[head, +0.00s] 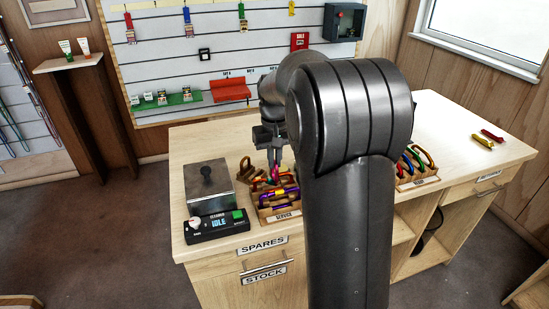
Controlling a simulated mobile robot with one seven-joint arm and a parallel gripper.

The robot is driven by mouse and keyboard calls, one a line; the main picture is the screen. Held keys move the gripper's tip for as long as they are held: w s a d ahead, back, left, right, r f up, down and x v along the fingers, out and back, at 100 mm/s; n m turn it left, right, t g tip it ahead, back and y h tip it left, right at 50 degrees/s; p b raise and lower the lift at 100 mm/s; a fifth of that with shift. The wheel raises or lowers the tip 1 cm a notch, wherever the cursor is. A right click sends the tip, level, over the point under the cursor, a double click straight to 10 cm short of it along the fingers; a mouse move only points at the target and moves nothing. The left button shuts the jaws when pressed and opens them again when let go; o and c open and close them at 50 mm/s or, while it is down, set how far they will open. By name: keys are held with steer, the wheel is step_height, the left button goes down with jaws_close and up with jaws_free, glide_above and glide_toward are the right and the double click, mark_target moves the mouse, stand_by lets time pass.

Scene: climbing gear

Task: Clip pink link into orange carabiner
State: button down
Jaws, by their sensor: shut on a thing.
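My gripper (276,163) points down over the service tray (266,217) on the bench. It is shut on a small pink piece at its fingertips, which looks like the pink link (275,174). The tray holds several coloured pieces in purple, yellow, red and orange, crowded together just below the fingertips. I cannot tell which of them is the orange carabiner, or whether the pink link touches one. My arm hides the right side of this area.
A grey box (208,186) and a black control unit (217,226) reading IDLE stand left of the tray. The ready rack (417,183) of carabiners is right of my arm. Red and yellow pieces (483,141) lie at the bench's far right. Bench top between is clear.

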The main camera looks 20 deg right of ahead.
steer(key=shift+d+f, duration=0.2)
steer(key=shift+d, duration=1.7)
stand_by(1.2)
steer(key=c, duration=1.5)
jaws_free()
steer(key=shift+o, duration=0.7)
steer(key=shift+o, duration=0.6)
steer(key=shift+r, duration=0.15)
steer(key=shift+r, duration=0.2)
